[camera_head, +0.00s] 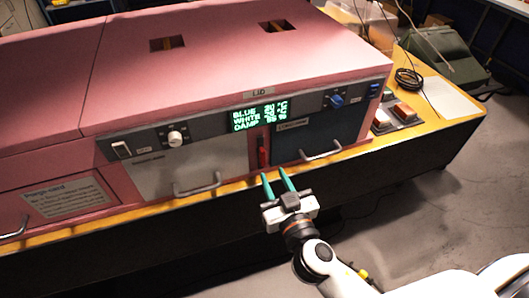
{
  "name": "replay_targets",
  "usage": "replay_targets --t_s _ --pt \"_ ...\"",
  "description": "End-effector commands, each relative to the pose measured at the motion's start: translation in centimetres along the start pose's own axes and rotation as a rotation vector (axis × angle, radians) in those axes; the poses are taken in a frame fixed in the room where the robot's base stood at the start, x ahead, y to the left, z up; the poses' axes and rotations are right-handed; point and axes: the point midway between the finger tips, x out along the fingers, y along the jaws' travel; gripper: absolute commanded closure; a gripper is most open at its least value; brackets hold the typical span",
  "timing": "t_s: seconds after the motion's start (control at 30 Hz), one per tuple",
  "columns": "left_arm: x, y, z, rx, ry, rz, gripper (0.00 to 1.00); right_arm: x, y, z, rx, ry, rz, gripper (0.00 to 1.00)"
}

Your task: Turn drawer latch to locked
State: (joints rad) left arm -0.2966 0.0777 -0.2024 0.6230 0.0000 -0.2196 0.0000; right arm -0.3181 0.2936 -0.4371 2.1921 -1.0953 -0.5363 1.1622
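A red latch (263,154) sits on a narrow red strip between two drawer fronts and looks roughly upright. To its left is a pale grey drawer front (185,167) with a bar handle (197,188). To its right is a dark blue drawer front (315,131) with a bar handle (322,154). Both drawers look closed. My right gripper (276,176) has two green fingers, spread apart with nothing between them. Its tips are just below the latch, and I cannot tell how far in front. My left gripper is not in view.
Above the latch is a lit green display (258,115). A white knob (175,137) and a blue knob (337,100) are on the panel. A yellow ledge (240,186) runs below the drawers. A button box (395,117) and coiled cable (408,79) lie on the right.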

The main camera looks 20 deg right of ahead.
Motion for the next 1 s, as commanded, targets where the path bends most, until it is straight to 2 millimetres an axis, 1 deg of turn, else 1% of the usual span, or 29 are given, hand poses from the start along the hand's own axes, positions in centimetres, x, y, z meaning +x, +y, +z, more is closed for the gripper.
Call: replay_targets --t_s 0.03,0.2,0.3,0.4,0.57,0.8,0.97,1.0 --pt "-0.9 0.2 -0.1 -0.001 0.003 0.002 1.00 1.1 -0.1 0.6 -0.003 -0.002 -0.001 0.67" --pt "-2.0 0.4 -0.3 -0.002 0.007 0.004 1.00 4.3 0.0 0.4 -0.002 -0.001 0.000 0.67" --pt "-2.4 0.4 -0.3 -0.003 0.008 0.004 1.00 5.7 0.0 0.2 -0.001 0.000 0.000 0.67" --pt "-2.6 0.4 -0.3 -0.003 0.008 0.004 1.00 6.6 0.0 0.1 -0.001 0.000 0.000 0.67" --pt "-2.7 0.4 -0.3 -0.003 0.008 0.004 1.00 7.2 0.0 0.0 0.000 0.001 0.000 0.67" --pt "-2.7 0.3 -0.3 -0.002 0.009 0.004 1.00 7.2 0.0 0.0 0.000 0.001 0.000 0.67" --pt "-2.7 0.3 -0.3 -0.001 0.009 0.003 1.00 7.2 0.0 0.0 0.000 0.001 0.000 0.93" --pt "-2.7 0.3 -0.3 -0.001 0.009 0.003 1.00 7.2 0.0 0.0 0.000 0.001 0.000 1.00"
